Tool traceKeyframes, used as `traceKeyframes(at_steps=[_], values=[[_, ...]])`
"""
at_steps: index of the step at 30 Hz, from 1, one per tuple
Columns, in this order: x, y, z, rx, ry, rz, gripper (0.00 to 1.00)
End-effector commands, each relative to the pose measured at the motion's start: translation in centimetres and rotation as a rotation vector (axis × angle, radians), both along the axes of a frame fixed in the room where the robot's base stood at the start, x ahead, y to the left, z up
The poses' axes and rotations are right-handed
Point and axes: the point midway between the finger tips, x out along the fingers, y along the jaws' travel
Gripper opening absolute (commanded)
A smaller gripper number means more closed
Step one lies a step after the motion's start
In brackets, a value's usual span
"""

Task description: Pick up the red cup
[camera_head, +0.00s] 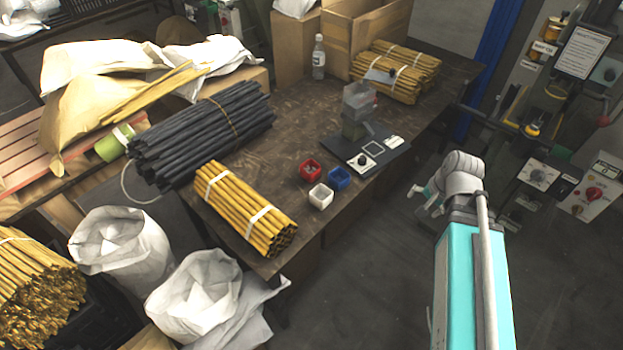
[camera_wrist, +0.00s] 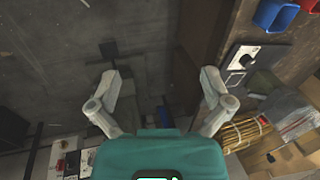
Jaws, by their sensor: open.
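The red cup (camera_head: 310,170) is a small square container on the dark wooden table (camera_head: 300,115). It stands beside a blue cup (camera_head: 339,178) and a white cup (camera_head: 320,196). In the wrist view a blue cup (camera_wrist: 275,14) shows at the top right, with a small bit of red (camera_wrist: 311,5) at the corner that may be the red cup. My gripper (camera_wrist: 160,85) is open and empty, its two fingers spread wide over the floor beside the table. In the head view my gripper (camera_head: 428,197) is to the right of the table, apart from the cups.
A black plate (camera_head: 365,157) with a small fixture stands right of the cups. A yellow rod bundle (camera_head: 243,208) lies left of them and a dark bundle (camera_head: 205,135) behind that. A bottle (camera_head: 319,57) stands at the back. Press panels (camera_head: 540,174) are at right.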

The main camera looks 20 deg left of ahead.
Motion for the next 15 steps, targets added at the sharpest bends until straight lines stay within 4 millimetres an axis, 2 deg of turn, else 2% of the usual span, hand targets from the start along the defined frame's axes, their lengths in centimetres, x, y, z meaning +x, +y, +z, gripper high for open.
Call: traceKeyframes(at_steps=[1, 3, 8, 15], values=[[0.8, 1.5, -1.7, 0.049, -0.006, -0.056, 1.0], [1.7, 3.7, -2.6, 0.128, -0.007, -0.147, 1.0], [3.6, 8.5, -4.2, 0.317, 0.022, -0.361, 1.0], [5.7, 15.4, -6.0, 0.61, 0.152, -0.677, 1.0]])
